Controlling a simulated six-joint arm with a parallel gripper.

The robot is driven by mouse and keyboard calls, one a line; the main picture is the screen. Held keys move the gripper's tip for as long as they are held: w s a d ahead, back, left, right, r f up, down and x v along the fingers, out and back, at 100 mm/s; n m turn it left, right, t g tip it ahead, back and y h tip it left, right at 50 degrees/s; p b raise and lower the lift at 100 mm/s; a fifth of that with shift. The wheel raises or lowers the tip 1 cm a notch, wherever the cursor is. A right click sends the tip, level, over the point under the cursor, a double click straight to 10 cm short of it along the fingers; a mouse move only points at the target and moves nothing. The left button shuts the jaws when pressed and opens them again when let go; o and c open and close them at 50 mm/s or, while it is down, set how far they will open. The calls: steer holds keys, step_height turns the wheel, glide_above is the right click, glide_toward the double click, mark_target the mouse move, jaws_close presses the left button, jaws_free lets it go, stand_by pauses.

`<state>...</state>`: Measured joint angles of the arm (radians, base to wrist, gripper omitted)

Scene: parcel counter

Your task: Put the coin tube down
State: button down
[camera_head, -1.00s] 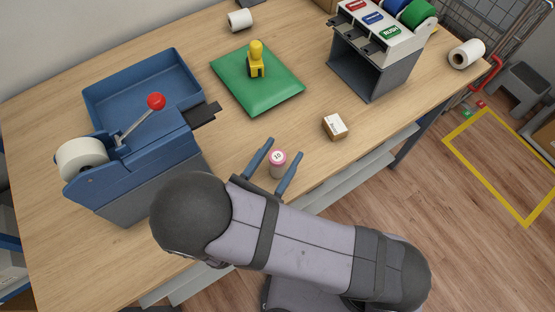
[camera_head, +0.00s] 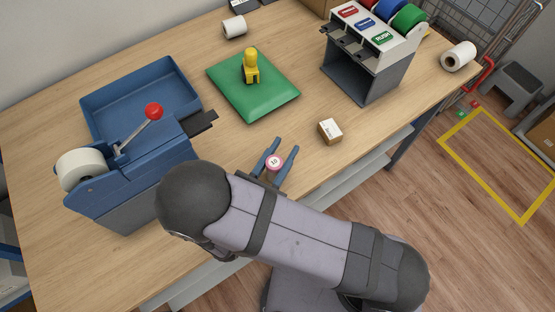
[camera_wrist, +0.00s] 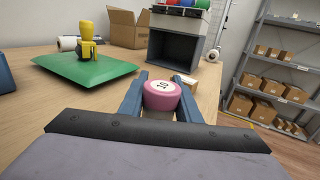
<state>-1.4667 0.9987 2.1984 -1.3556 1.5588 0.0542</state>
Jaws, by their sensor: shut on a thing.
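The coin tube (camera_head: 274,162) is a small pink cylinder with a white top marked 10. It is between the fingers of my gripper (camera_head: 278,158), near the front edge of the counter. In the wrist view the coin tube (camera_wrist: 161,96) stands upright with a finger against each side, and my gripper (camera_wrist: 160,92) is shut on it. The counter (camera_head: 235,140) is pale wood. Whether the tube's bottom touches the wood is hidden by the fingers and my arm.
A small cardboard box (camera_head: 330,131) lies right of my gripper. A green pad (camera_head: 270,98) with a yellow-handled stamp (camera_head: 251,66) lies behind. A blue tape dispenser (camera_head: 130,185) stands left, and a label dispenser (camera_head: 365,75) at back right. Bare wood lies between.

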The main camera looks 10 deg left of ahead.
steer(key=shift+r, duration=0.2)
steer(key=shift+r, duration=4.85)
steer(key=w+a+f+n+y+b, duration=0.1)
steer(key=w+f+y+b, duration=0.15)
steer(key=w+b, duration=0.4)
steer(key=w+a+f+n+y+b, duration=0.1)
steer(key=w+f+b, duration=0.35)
steer(key=w, duration=0.35)
steer(key=shift+w+d+f+n+t+y+b, duration=0.15)
steer(key=shift+w+d+f+n+y+b, duration=0.35)
steer(key=shift+w, duration=4.2)
steer(key=shift+w+d+f+n+t+y+b, duration=0.1)
steer(key=shift+w+d+f+n+y+b, duration=0.4)
steer(key=shift+w, duration=4.2)
steer(key=shift+w+d+f+n+t+y+b, duration=0.25)
steer(key=shift+w+d+y+b, duration=0.45)
steer(key=shift+w, duration=4)
steer(key=shift+d, duration=0.1)
steer(key=shift+f+b, duration=0.25)
steer(key=shift+b, duration=0.25)
steer(key=c, duration=1.3)
jaws_free()
